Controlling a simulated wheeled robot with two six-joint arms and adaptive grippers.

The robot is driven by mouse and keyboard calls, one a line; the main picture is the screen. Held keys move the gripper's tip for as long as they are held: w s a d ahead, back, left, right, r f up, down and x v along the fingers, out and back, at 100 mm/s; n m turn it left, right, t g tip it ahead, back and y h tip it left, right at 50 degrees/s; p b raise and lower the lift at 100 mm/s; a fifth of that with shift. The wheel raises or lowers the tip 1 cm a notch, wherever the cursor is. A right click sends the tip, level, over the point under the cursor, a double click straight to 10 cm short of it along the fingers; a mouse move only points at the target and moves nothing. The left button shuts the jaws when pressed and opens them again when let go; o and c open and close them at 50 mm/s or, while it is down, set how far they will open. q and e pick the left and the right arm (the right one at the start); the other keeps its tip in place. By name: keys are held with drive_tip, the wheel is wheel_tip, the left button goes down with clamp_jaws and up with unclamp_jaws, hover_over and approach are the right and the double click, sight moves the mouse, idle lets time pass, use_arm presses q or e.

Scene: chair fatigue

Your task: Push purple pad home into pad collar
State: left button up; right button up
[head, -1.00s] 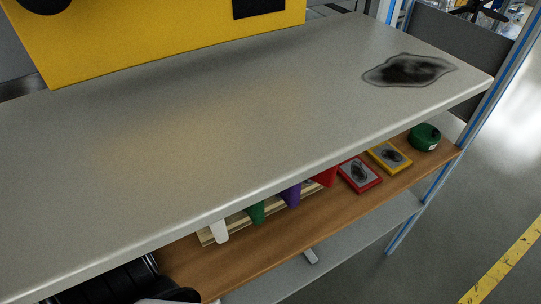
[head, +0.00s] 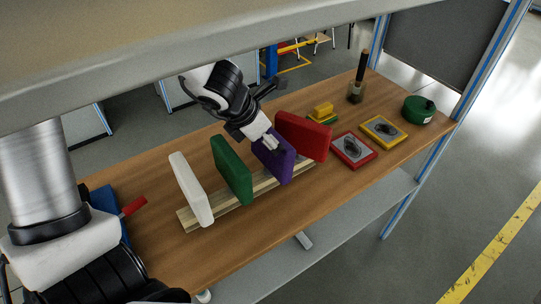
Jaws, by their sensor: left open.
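The purple pad (head: 272,160) stands on edge in a pale wooden rack (head: 229,211) on the brown shelf, between the green and red pads. My left gripper (head: 274,144) is at the upper part of the purple pad, overlapping it in the picture. It is open. I cannot tell whether its tips touch the pad. The lower edge of the pad meets the rack, but how deep it sits is not clear. I cannot make out a separate pad collar there. My right gripper is not in view.
White (head: 190,188), green (head: 232,170) and red (head: 303,137) pads stand beside it. A red-framed tile (head: 353,149), a yellow-framed tile (head: 384,132) and a round green container (head: 418,111) lie to the right. The grey upper board (head: 200,35) overhangs the shelf. The front shelf strip is clear.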

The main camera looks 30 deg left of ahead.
use_arm(q)
drive_tip(key=shift+s+r, duration=0.1)
drive_tip(key=shift+c, duration=0.6)
drive_tip(key=shift+s+r, duration=0.1)
drive_tip(key=shift+s, duration=0.05)
clamp_jaws()
drive_tip(key=shift+w+r, duration=0.2)
drive_tip(key=shift+s+r+p, duration=0.1)
drive_tip(key=shift+r+p, duration=0.5)
drive_tip(key=shift+p, duration=0.2)
drive_tip(key=shift+r+p, duration=1.3)
drive_tip(key=shift+p, duration=0.05)
wheel_tip(320, 180, up, 4)
drive_tip(key=p, duration=0.4)
drive_tip(key=shift+a, duration=0.2)
